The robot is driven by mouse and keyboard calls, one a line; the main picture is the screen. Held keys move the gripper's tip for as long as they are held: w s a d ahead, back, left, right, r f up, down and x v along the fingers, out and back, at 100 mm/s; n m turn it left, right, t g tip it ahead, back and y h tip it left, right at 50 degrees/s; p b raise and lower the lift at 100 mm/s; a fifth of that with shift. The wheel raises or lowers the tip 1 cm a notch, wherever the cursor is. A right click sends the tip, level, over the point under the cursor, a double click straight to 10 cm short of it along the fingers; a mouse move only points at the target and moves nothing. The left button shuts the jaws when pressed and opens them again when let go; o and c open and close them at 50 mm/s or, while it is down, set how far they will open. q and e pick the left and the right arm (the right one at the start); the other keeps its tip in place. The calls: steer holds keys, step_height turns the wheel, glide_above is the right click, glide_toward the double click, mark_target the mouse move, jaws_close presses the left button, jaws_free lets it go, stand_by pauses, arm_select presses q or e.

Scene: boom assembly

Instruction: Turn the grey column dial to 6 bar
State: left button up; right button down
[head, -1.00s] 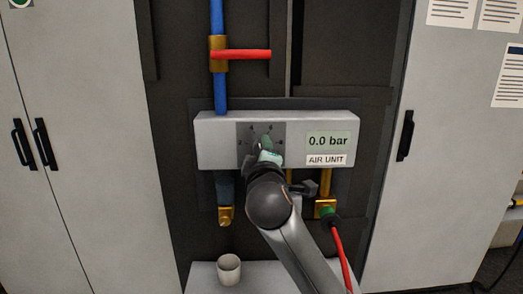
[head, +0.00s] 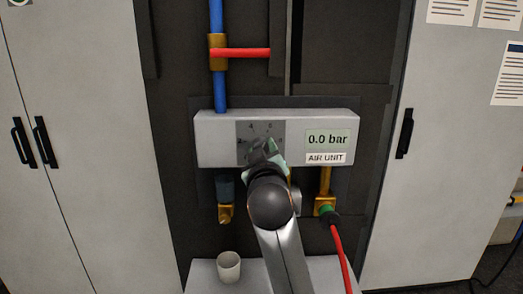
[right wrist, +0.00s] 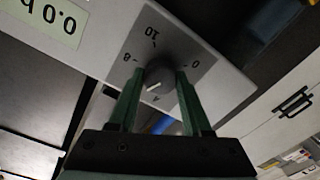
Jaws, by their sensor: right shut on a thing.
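The grey column dial (right wrist: 160,72) shows in the right wrist view as a round knob with a short white mark, which points toward the lower left of that picture. My right gripper (right wrist: 166,80) has its two green fingers on opposite sides of the knob and is shut on it. In the head view, my right gripper (head: 264,148) covers the knob on the dark scale plate (head: 244,132) of the air unit. The readout (head: 327,139) shows 0.0 bar. My left gripper is not in view.
A red-handled valve (head: 240,53) sits on the blue pipe above the unit. A red hose (head: 338,245) hangs from a green fitting below right. Grey cabinets flank the unit.

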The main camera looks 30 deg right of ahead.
steer(key=shift+f, duration=0.1)
stand_by(0.4)
steer(key=shift+c, duration=1.7)
jaws_free()
